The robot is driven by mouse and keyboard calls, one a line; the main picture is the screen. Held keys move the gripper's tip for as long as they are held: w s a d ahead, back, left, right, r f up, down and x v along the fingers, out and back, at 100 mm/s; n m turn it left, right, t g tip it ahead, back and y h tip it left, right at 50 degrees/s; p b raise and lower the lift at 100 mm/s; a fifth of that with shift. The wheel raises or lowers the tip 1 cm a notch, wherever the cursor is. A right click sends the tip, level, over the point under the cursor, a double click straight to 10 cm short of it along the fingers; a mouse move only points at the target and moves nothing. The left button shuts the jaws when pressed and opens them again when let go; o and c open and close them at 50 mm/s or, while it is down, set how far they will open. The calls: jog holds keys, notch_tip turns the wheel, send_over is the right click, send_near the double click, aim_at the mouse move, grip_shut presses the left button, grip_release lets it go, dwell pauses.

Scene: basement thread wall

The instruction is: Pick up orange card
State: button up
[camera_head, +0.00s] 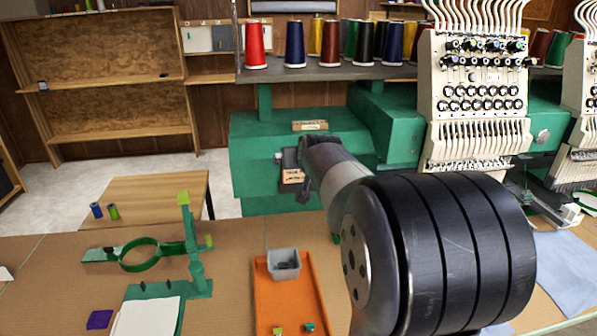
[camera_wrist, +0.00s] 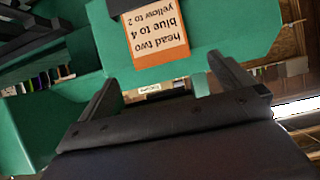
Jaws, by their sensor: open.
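The orange card (camera_wrist: 155,36) shows in the wrist view, upside down, with printed text reading "head two, blue to 4, yellow to 2". It lies against a green machine surface (camera_wrist: 240,30), with a dark part along its edge. In the head view a small orange card (camera_head: 293,177) shows on the green machine front, just beside my gripper (camera_head: 300,150) and partly hidden by it. My gripper (camera_wrist: 165,82) is open and empty in the wrist view. The card is beyond its fingertips and apart from them.
A paler card (camera_head: 310,126) sits higher on the green machine. Thread cones (camera_head: 295,45) line the shelf above. An embroidery head (camera_head: 475,90) stands to the right. An orange tray (camera_head: 263,305) with a grey bin (camera_head: 284,262) and a green hoop stand (camera_head: 192,240) are on the bench.

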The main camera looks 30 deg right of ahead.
aim_at(298, 172)
jog(key=x, duration=0.2)
jog(key=p+x, duration=0.1)
jog(key=x, duration=0.1)
jog(key=shift+w+r, duration=0.2)
jog(key=shift+w, duration=0.2)
jog(key=shift+c, duration=0.2)
jog(key=c, duration=1.3)
